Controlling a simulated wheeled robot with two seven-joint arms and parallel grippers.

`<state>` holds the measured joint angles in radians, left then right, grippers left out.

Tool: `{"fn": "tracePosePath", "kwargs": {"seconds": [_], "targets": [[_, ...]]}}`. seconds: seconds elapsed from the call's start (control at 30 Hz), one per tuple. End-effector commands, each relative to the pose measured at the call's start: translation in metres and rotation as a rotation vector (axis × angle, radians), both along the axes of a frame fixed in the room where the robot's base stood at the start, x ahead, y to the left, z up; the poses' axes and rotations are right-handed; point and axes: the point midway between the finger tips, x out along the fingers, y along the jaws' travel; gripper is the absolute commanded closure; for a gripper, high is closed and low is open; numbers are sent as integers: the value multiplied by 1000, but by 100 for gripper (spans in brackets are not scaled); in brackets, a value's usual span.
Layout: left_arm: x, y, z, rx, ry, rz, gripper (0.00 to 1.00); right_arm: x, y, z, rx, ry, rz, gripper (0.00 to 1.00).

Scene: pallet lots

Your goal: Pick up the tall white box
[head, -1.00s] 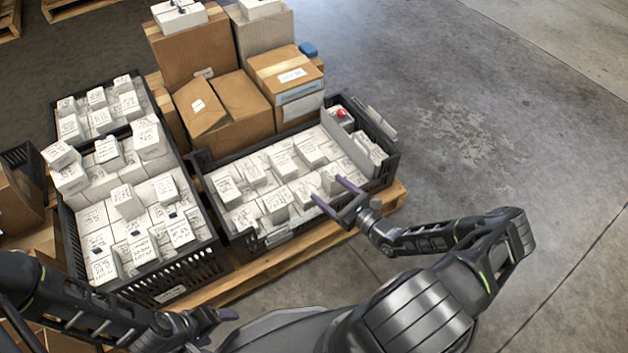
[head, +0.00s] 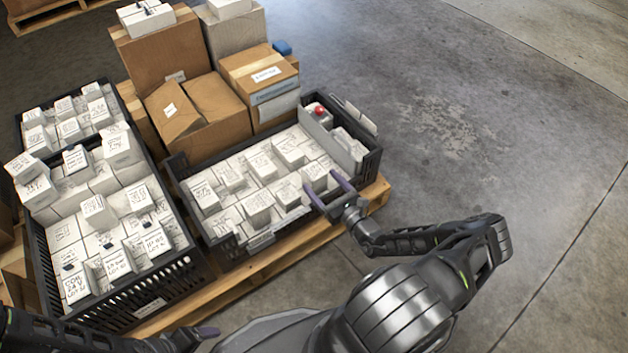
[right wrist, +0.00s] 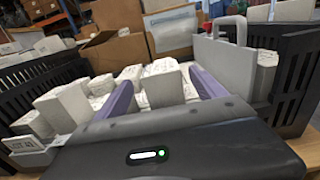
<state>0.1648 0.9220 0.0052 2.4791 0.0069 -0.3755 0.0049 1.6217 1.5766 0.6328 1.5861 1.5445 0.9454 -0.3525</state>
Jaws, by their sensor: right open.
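Many white boxes with handwritten labels stand in black crates, so I cannot tell for certain which is the tall white box. One upright white box (head: 314,174) stands in the right crate (head: 222,263), just beyond my right gripper (head: 322,181). In the right wrist view a white box (right wrist: 163,88) stands ahead, between the lines of the two purple fingers. My right gripper (right wrist: 158,85) is open, and no box is seen held in it. My left gripper (head: 207,333) is low at the bottom edge; only one purple fingertip shows clearly.
Brown cartons (head: 205,110) stand behind the right crate on a wooden pallet (head: 290,243). A grey divider (head: 330,140) and a red-topped item (head: 319,111) are at that crate's right end. A fuller crate (head: 165,300) stands left. Bare floor (head: 500,130) lies right.

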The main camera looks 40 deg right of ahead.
Motion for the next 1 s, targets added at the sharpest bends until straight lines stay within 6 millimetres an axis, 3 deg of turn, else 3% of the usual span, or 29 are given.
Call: {"fn": "tracePosePath", "kwargs": {"seconds": [0.17, 0.4, 0.77, 1.0], "targets": [[0, 0, -2, 0, 0, 0, 24, 4, 0, -1, 0, 0, 1, 20], [1, 0, -10, 1, -5, 2, 24, 26, 0, -1, 0, 0, 1, 20], [2, 0, -14, 1, -6, 2, 24, 31, -1, -1, 0, -1, 0, 20], [5, -1, -37, 2, -14, 6, 24, 63, -4, -4, 0, -2, 1, 20]]}}
